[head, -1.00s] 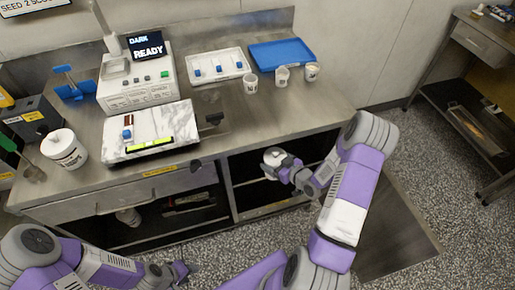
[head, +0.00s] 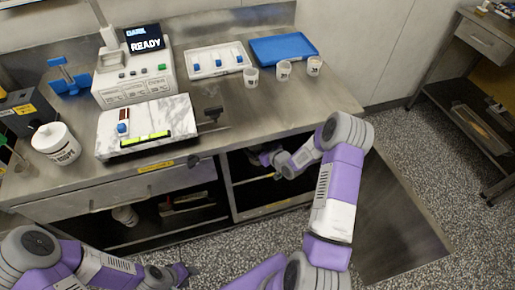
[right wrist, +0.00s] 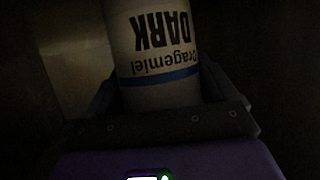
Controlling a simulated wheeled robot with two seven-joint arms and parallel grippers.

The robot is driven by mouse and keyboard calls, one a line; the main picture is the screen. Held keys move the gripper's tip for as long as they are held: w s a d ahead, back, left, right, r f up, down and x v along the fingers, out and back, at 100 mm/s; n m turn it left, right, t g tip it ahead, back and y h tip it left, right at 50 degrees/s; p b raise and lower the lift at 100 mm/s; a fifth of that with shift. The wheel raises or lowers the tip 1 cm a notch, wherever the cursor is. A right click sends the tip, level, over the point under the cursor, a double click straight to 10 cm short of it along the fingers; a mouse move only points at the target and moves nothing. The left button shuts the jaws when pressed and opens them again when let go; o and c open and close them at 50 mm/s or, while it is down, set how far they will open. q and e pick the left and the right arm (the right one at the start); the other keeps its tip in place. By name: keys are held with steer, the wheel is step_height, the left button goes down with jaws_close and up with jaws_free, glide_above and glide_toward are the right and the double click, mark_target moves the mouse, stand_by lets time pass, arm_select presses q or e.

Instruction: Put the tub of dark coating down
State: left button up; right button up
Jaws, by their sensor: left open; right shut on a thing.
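The tub of dark coating (right wrist: 158,88) fills the middle of the right wrist view, a pale cylinder with a blue band and "DARK" printed upside down in the picture. My right gripper (head: 268,157) reaches into the open bay under the counter and is shut on the tub. The counter's edge and shade hide the tub in the head view. I cannot tell whether its base touches a shelf. My left gripper (head: 184,274) is open and empty, low in front of the counter.
The under-counter bay (head: 245,197) is dark, with a shelf and frame edges close to my right arm. On the counter (head: 250,119) stand a white tub (head: 56,146), a machine reading "READY" (head: 133,87), a marble slab (head: 175,118), trays and small cups.

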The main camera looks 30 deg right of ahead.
steer(key=shift+r, duration=0.25)
steer(key=shift+f, duration=0.1)
steer(key=o, duration=1.3)
steer(key=shift+f, duration=0.15)
